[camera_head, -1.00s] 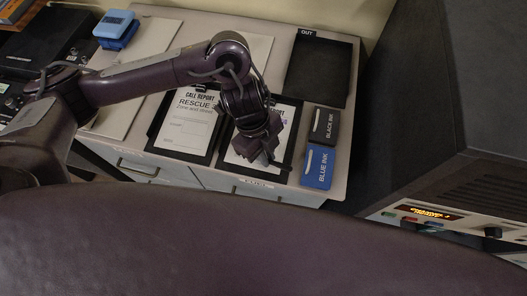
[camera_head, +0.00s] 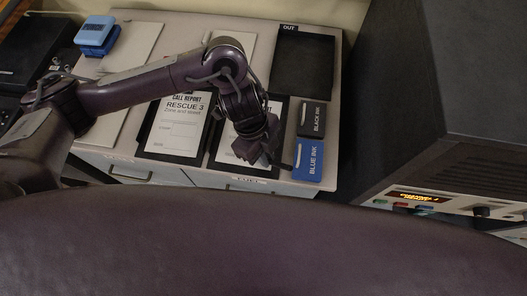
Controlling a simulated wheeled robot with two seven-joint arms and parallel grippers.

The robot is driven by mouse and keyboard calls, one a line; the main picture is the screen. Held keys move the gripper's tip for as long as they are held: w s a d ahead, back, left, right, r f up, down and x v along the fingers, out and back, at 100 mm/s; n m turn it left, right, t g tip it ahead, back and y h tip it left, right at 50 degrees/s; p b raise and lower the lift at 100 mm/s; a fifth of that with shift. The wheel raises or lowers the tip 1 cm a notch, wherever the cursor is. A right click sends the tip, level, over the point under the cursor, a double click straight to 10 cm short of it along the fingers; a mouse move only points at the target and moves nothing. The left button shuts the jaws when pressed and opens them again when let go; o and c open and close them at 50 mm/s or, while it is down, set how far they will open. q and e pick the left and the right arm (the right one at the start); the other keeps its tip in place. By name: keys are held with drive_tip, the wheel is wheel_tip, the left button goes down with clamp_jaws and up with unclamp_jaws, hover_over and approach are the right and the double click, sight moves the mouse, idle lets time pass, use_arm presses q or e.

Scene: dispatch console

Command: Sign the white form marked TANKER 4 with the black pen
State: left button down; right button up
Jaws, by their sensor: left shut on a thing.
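The right-hand white form (camera_head: 231,148) lies on a black clipboard, and my left arm hides most of its print. Only the end of its heading shows, so I cannot read its name. The other form (camera_head: 176,128), to its left, reads CALL REPORT, RESCUE 3. My left gripper (camera_head: 266,156) is over the lower right part of the right-hand form, pointing down. It is shut on a thin dark thing (camera_head: 283,166), apparently the black pen, sticking out to the right. I cannot tell whether the tip touches the paper. My right gripper is out of view.
A blue ink pad (camera_head: 308,161) and a black ink pad (camera_head: 313,118) lie just right of the right-hand form. A black OUT tray (camera_head: 303,62) is behind them. A blue stamp-like object (camera_head: 97,36) is at the back left. A tall dark cabinet (camera_head: 450,110) stands on the right.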

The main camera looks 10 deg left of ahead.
use_arm(q)
drive_tip(key=shift+w+d, duration=0.1)
drive_tip(key=shift+d, duration=0.25)
drive_tip(key=shift+d, duration=0.15)
drive_tip(key=shift+w+d, duration=0.2)
drive_tip(key=shift+d, duration=0.1)
drive_tip(key=shift+a, duration=0.1)
drive_tip(key=shift+s+a+p, duration=0.1)
drive_tip(key=shift+a+p, duration=0.25)
drive_tip(key=shift+a, duration=0.05)
drive_tip(key=shift+a, duration=0.25)
drive_tip(key=shift+a+p, duration=0.3)
drive_tip(key=shift+a, duration=0.1)
